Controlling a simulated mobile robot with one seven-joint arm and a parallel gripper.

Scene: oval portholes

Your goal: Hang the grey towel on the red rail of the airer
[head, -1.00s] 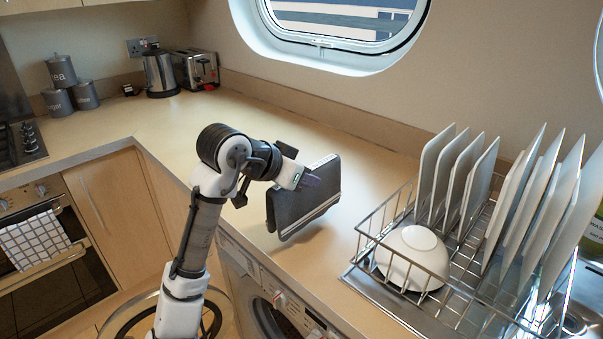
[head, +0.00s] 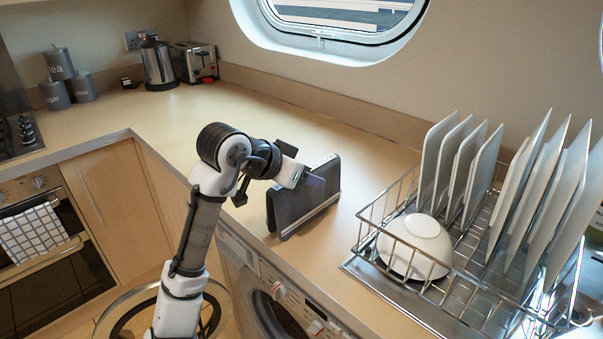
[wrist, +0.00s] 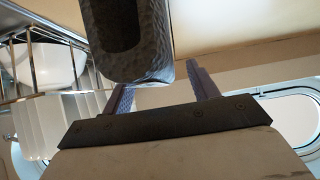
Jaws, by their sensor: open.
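The grey towel (head: 298,203) is a dark, folded slab with a pale line along its lower edge. It stands nearly upright over the front of the worktop; whether it rests there is unclear. In the wrist view the towel (wrist: 150,62) is a rough, rounded dark mass with a deep hollow, close in front of the fingers. In the wrist view my gripper (wrist: 163,88) shows both purple fingers, partly overlapped by the towel. I see no airer or red rail.
A wire dish rack (head: 375,225) with several upright plates and a white bowl (head: 415,245) stands to the right. A kettle (head: 158,66), toaster (head: 195,62) and canisters (head: 58,65) are at the back left. The worktop (head: 245,120) behind the towel is clear.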

